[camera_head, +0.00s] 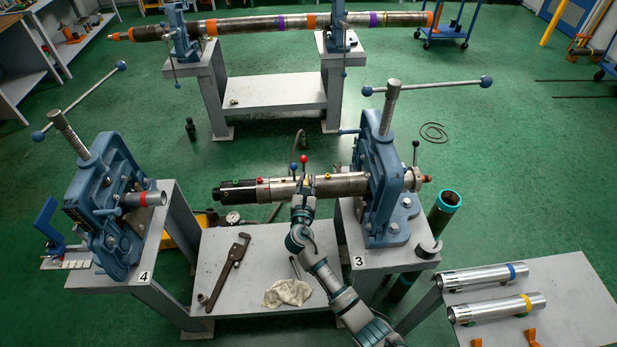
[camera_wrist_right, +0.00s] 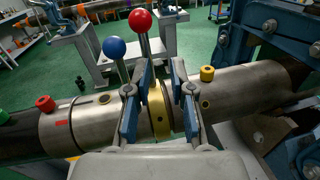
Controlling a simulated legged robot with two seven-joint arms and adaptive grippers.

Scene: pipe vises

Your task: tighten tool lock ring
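A steel tool (camera_head: 340,185) with a black left end is clamped in the blue vise (camera_head: 378,180) on stand 3. A gold lock ring (camera_wrist_right: 159,110) circles it in the right wrist view, with a dark band just right of it. My right gripper (camera_head: 303,194) reaches the tool from the near side, left of the vise. In the wrist view its blue-padded fingers (camera_wrist_right: 160,112) stand apart on either side of the ring, with gaps visible. Contact lower down is hard to see. My left gripper is out of view.
Red-knobbed (camera_wrist_right: 140,21) and blue-knobbed (camera_wrist_right: 114,47) levers rise close by the fingers. A yellow knob (camera_wrist_right: 207,73) is to their right. A pipe wrench (camera_head: 230,268) and a rag (camera_head: 288,292) lie on the low shelf. Another vise (camera_head: 105,190) stands at left.

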